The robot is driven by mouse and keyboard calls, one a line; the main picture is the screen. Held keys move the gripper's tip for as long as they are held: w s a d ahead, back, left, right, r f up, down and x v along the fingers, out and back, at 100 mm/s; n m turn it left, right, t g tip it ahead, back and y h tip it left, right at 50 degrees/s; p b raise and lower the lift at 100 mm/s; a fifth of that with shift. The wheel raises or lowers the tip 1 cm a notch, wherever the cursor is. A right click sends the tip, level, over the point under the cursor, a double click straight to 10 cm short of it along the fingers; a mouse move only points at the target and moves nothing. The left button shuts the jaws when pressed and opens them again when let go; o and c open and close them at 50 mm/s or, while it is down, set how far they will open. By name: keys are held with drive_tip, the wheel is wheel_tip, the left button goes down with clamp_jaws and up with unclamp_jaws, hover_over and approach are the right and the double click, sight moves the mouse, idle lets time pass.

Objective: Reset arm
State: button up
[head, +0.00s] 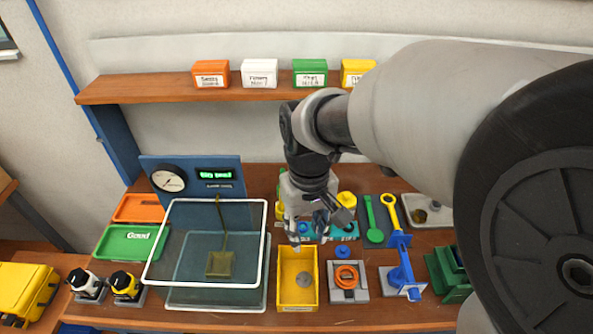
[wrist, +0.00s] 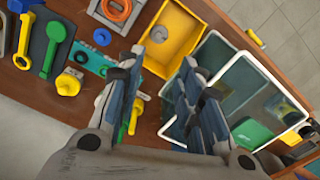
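My gripper (head: 308,222) hangs from my arm over the workbench, behind the yellow bin and to the right of the glass tank. In the wrist view my gripper (wrist: 160,92) has its two fingers spread apart, with nothing held between them. The yellow bin (wrist: 182,28) lies beyond the fingertips, and the clear tank (wrist: 262,85) is to the right. In the head view the yellow bin (head: 284,302) has a grey round part in it. My arm hides the right part of the shelf and bench.
A gauge panel (head: 190,178) stands at the back left. The white-rimmed tank (head: 160,262) holds a yellowish object. Green (head: 372,236) and yellow (head: 390,212) wrenches, a blue stand (head: 402,272) and an orange ring (head: 346,276) on a grey block occupy the right side. Labelled boxes line the shelf (head: 160,90).

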drive_tip(key=s+d+r+m+t, duration=0.2)
drive_tip(key=s+d+r, duration=0.2)
drive_tip(key=s+d, duration=0.1)
drive_tip(key=s+d+r+m+t, duration=0.2)
drive_tip(key=s+d+r, duration=0.1)
drive_tip(key=s+d, duration=0.3)
drive_tip(key=s, duration=0.2)
drive_tip(key=shift+s+r+t, duration=0.3)
drive_tip(key=shift+r, duration=0.05)
idle(1.4)
